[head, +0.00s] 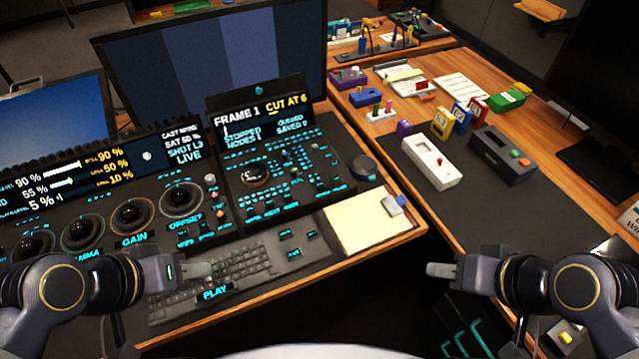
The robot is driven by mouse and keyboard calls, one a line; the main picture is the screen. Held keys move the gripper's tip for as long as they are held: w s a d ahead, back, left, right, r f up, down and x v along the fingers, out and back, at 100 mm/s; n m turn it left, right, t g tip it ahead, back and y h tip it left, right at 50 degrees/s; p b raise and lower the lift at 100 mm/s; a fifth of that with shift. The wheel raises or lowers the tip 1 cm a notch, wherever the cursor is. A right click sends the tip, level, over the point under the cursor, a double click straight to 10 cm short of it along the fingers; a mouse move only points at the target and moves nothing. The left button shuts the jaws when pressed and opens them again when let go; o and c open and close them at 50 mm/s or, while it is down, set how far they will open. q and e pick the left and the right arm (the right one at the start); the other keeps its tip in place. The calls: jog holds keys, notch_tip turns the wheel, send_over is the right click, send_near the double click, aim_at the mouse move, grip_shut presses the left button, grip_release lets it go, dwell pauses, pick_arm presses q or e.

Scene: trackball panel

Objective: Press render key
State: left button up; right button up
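I cannot make out a key that reads "render". A dark control panel (300,205) with small cyan-lit keys stands in the middle, under a screen (262,118) reading "FRAME 1" and "CUT AT 6". Left of it is a trackball panel (100,262) with several dark balls in rings. My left gripper (203,270) is over the left part of the keyboard, near the "PLAY" label. My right gripper (432,269) is over the dark gap right of the desk. Both point inward. I see each from the side and cannot tell whether its fingers are parted.
A keyboard (250,262) lies along the desk's front edge, with a cream pad (365,222) to its right. A round knob (364,167) sits right of the control panel. On the right-hand table are a white box (430,163) and a dark box (500,155) with buttons.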

grip_shut()
dwell(1.5)
